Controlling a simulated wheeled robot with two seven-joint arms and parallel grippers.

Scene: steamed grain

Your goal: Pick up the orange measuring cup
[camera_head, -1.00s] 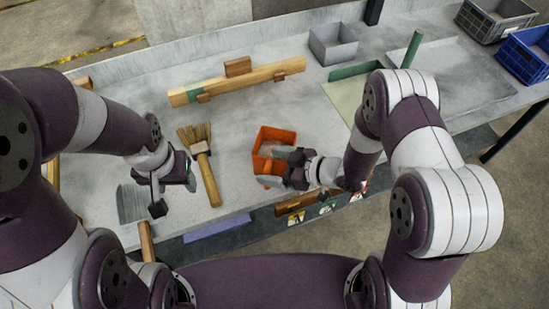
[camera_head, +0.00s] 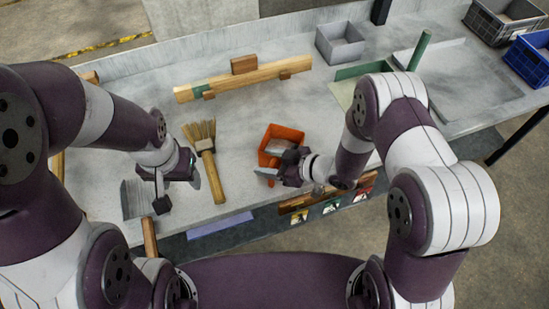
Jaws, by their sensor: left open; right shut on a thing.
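The orange measuring cup (camera_head: 284,133) is at the middle of the worktable, with its open top showing. My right gripper (camera_head: 279,163) is at the cup's near side, shut on it. The fingers hide part of that near side, and a small orange part shows below them. I cannot tell whether the cup is clear of the tabletop. My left gripper (camera_head: 161,190) is open and empty, left of the brush and apart from the cup.
A wooden-handled brush (camera_head: 207,165) lies between my grippers. A long wooden beam (camera_head: 245,79) lies behind, and a grey bin (camera_head: 340,44) stands at the back. A grey crate (camera_head: 503,20) and a blue crate (camera_head: 530,57) are at the far right.

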